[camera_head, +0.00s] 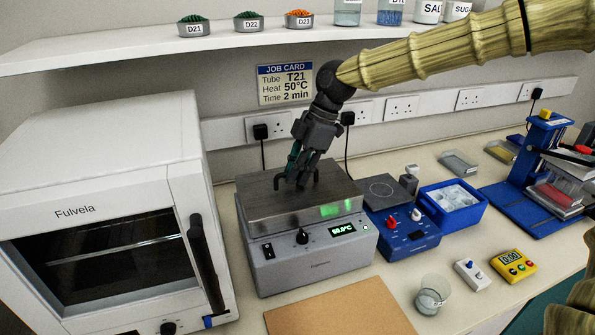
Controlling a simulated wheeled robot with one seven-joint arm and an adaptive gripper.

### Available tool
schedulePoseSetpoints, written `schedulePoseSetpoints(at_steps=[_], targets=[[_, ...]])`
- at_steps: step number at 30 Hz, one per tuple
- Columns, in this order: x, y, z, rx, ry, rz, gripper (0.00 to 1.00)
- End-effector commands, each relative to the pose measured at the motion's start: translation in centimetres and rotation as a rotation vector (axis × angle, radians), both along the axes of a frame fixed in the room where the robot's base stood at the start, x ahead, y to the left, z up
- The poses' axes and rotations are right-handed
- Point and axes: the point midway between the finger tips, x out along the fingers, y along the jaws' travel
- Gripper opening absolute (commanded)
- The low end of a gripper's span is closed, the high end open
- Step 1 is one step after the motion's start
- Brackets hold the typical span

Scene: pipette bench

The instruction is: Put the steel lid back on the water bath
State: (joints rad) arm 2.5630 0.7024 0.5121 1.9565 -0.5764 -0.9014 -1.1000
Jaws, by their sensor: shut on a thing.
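The steel lid (262,205) is a brushed metal cover over the top of the water bath (290,268), a grey box with a knob, a switch and a green lit display on its front. The lid looks level and roughly lined up with the bath. I cannot tell whether its rim is fully seated or a little above. My gripper (298,178) points down from above and is shut on the dark handle (317,178) on the lid's top. The fingers hide part of the handle. The bath's inside is hidden.
A white oven (100,190) stands close on the left. A blue stirrer unit (405,240) and a blue tray (428,208) stand close on the right. A shelf (130,48) with dishes runs above. A brown board (340,308) and a beaker (432,296) are in front.

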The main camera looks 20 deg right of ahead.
Motion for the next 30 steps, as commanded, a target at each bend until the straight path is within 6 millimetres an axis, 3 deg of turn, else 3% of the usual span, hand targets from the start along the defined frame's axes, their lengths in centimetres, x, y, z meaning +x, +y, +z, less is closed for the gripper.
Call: schedulePoseSetpoints(at_steps=[1, 3, 6, 17, 23, 24, 30], targets=[[0.0, 0.0, -0.1, 0.000, 0.000, 0.000, 0.00], [0.0, 0.0, -0.1, 0.000, 0.000, 0.000, 0.18], [0.0, 0.0, -0.1, 0.000, 0.000, 0.000, 0.31], [0.0, -0.1, 0.2, 0.000, -0.001, 0.000, 0.31], [0.1, -1.0, 2.4, 0.000, -0.002, -0.001, 0.31], [0.1, -1.2, 3.0, 0.001, -0.004, -0.002, 0.31], [0.2, -5.2, 2.7, 0.002, -0.001, -0.004, 0.31]])
